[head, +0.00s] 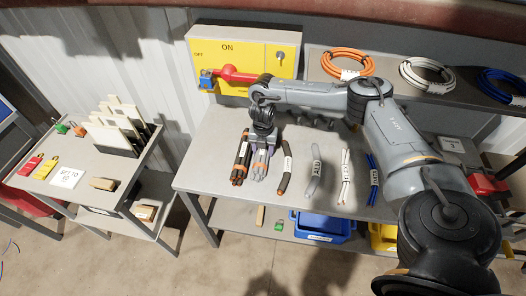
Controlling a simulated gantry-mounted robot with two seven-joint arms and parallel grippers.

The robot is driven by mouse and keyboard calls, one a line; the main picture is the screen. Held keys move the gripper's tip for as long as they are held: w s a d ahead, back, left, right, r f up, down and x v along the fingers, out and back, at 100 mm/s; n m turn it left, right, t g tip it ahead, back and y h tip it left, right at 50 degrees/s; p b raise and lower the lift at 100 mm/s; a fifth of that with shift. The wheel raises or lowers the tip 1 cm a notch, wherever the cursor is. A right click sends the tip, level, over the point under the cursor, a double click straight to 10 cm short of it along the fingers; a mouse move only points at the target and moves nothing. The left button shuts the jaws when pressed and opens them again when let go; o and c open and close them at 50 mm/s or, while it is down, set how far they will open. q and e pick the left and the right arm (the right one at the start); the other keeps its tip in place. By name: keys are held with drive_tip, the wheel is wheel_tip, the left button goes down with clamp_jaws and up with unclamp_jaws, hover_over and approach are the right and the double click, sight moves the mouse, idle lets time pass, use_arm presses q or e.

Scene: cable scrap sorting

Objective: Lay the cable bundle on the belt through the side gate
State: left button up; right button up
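Several cable bundles lie in a row on the grey workbench (215,150). They include a dark bundle with orange tips (240,163), a grey bundle with orange tips (260,166), a black and orange piece (285,176), a grey labelled one (314,178), a white one (345,176) and a blue one (373,178). My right gripper (263,148) points down at the grey orange-tipped bundle. Its fingers overlap the bundle's far end, so I cannot tell whether they grip it. My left gripper is out of view. I cannot make out a belt or side gate.
A yellow ON/OFF switch box (272,63) with a red handle stands behind the bench. Orange (347,62), white (427,74) and blue coils lie on the back shelf. A side table (82,190) with tags and wooden slats stands left. Blue (322,228) and yellow bins sit below.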

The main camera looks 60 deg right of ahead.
clamp_jaws()
drive_tip(key=shift+r, duration=0.1)
